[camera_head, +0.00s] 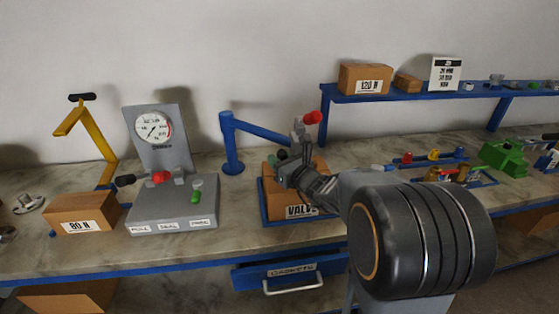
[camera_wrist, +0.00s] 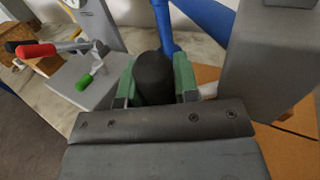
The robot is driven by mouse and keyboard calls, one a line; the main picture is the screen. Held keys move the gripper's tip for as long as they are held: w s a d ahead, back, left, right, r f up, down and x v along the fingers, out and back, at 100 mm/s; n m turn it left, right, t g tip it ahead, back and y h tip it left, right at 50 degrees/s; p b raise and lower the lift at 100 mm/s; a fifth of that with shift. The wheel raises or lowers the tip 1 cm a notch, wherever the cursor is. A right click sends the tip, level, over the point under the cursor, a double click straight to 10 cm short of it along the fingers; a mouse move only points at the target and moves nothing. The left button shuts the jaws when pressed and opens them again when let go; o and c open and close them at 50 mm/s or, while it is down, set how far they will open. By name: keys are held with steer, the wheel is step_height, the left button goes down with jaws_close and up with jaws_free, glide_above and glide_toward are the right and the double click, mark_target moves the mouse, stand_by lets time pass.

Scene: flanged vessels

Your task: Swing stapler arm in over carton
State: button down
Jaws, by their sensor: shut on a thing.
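The stapler arm is a blue bar (camera_head: 262,132) on a blue post (camera_head: 231,150), reaching right to a grey stapler head (camera_head: 299,133) with a red knob (camera_head: 312,117). In the wrist view the bar (camera_wrist: 208,14) and a grey block (camera_wrist: 268,65), apparently the head, are close by. My gripper (camera_wrist: 155,85) is shut on a black handle (camera_wrist: 154,72) between its green pads. The brown VALVE carton (camera_head: 300,211) sits in a blue tray (camera_head: 264,209); its top is partly hidden by my gripper (camera_head: 283,163). The head appears above the carton's back part; exact alignment cannot be told.
A grey gauge stand (camera_head: 145,212) with red and green levers stands left of the post. An 80 N box (camera_head: 80,212) is farther left. A blue shelf (camera_head: 420,94) holds boxes behind to the right. Coloured fittings (camera_head: 433,155) lie on the right of the bench.

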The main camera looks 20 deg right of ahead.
steer(key=shift+f, duration=0.15)
steer(key=c, duration=1.1)
jaws_free()
steer(key=shift+c, duration=0.2)
steer(key=shift+s+d, duration=0.1)
steer(key=b+v, duration=0.2)
steer(key=v, duration=1.1)
steer(key=shift+s+b, duration=0.35)
steer(key=shift+b, duration=0.05)
